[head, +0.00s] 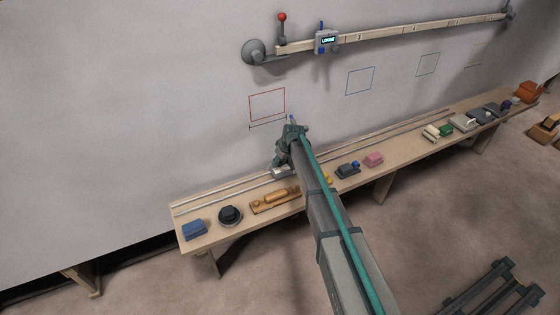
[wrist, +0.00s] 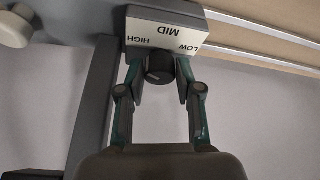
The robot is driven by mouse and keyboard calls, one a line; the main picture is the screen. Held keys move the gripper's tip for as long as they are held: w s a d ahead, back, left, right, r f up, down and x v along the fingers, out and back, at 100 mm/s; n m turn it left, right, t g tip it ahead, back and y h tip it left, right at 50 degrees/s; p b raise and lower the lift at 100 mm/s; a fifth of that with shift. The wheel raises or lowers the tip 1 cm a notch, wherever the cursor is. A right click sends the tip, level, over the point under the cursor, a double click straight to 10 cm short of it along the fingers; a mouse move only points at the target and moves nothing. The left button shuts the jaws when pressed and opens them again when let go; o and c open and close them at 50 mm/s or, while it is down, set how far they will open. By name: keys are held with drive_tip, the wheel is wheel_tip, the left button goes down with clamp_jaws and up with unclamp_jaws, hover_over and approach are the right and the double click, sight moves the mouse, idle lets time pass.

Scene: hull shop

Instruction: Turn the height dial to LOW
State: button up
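The height dial (wrist: 160,69) is a round black knob with a short pale mark, on the front of a grey block. The mark's exact setting is hard to tell. My gripper (wrist: 160,78) has one finger on each side of the knob, with narrow gaps showing, so it looks open around it. In the head view my gripper (head: 280,162) points down at a small grey-white block (head: 284,173) on the bench; the knob is hidden there.
The long bench (head: 210,240) holds a blue block (head: 194,230), a black round piece (head: 230,215), a wooden plane (head: 273,201) and a pink block (head: 373,159). Thin rods lie along its back. A beam (head: 400,32) with a digital readout (head: 327,41) is on the wall.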

clamp_jaws()
drive_tip(key=shift+m, duration=0.4)
drive_tip(key=m+h+b, duration=0.1)
drive_tip(key=m, duration=0.1)
drive_tip(key=m+t+b, duration=0.1)
drive_tip(key=m, duration=0.1)
drive_tip(key=shift+s+a+f+m+h, duration=0.1)
drive_tip(key=shift+a+m+h, duration=0.1)
drive_tip(key=shift+m+h, duration=0.15)
drive_tip(key=m+h+b, duration=0.1)
drive_tip(key=m, duration=0.2)
drive_tip(key=m+h+b, duration=0.1)
drive_tip(key=m+b, duration=0.1)
drive_tip(key=m, duration=0.1)
drive_tip(key=shift+a+h, duration=0.15)
drive_tip(key=shift+h, duration=0.2)
drive_tip(key=m, duration=0.2)
drive_tip(key=m+g+h+b, duration=0.1)
drive_tip(key=m, duration=0.1)
drive_tip(key=m+h+b, duration=0.1)
drive_tip(key=m, duration=0.1)
drive_tip(key=shift+w+a+m, duration=0.15)
drive_tip(key=shift+w+m, duration=0.1)
drive_tip(key=shift+m, duration=0.1)
drive_tip(key=m+g+h+b, duration=0.1)
drive_tip(key=m+g, duration=0.1)
drive_tip(key=m, duration=0.3)
drive_tip(key=shift+m+b, duration=0.3)
drive_tip(key=shift+b, duration=0.05)
